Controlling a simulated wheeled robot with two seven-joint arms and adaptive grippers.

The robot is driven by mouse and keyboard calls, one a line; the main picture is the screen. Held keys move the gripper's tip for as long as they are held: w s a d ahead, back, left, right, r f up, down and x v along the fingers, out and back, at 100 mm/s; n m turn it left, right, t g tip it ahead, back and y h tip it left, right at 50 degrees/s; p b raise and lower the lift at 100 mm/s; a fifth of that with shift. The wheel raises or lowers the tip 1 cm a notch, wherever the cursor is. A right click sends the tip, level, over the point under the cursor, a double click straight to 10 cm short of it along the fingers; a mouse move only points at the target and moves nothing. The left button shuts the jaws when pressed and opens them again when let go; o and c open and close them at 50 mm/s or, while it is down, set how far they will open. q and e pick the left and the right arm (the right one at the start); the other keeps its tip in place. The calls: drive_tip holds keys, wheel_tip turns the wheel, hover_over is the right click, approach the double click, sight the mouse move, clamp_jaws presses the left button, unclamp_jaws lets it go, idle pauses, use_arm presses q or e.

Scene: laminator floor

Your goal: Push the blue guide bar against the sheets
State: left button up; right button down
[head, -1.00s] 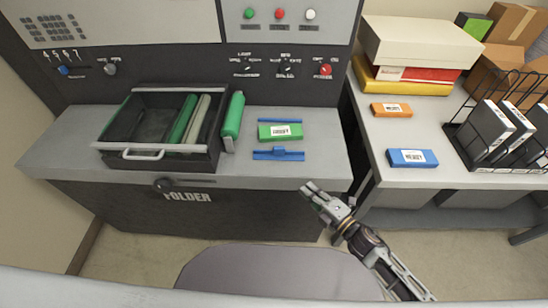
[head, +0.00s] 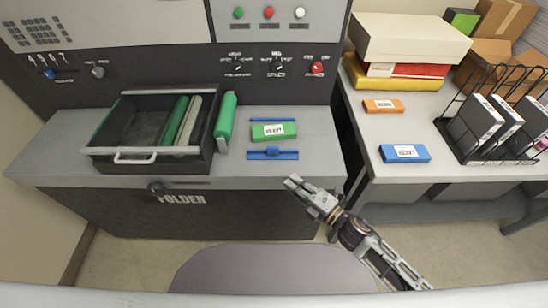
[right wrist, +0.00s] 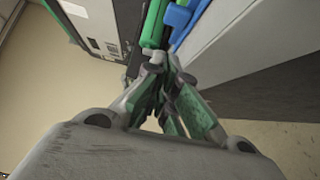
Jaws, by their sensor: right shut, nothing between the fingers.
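The blue guide bar (head: 272,154) lies near the front edge of the grey folder top, with a small raised knob at its middle. Behind it, apart by a small gap, lies a green labelled pack (head: 273,131), which appears to be the sheets. A second thin blue bar (head: 272,120) runs behind the pack. My right gripper (head: 290,182) is shut and empty, in front of the folder's edge and just to the front right of the guide bar. In the right wrist view its fingers (right wrist: 168,95) are together, with blue (right wrist: 178,18) beyond them. My left gripper is not in view.
A dark open tray (head: 150,165) holding green and grey rolls sits on the left of the folder top. A green roller (head: 226,118) stands beside it. The right table (head: 430,170) carries orange and blue packs, boxes and a wire rack.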

sight(275, 136)
drive_tip(key=shift+p+x, duration=0.9)
drive_tip(key=shift+x, duration=3.65)
drive_tip(key=shift+w+p, duration=0.4)
drive_tip(key=shift+w, duration=1.55)
drive_tip(key=shift+w, duration=0.1)
drive_tip(key=shift+w+b, duration=1.05)
drive_tip(key=shift+w, duration=3.7)
drive_tip(key=shift+w+d, duration=0.1)
drive_tip(key=shift+w, duration=0.05)
drive_tip(key=shift+r, duration=0.1)
drive_tip(key=shift+w+d, duration=0.1)
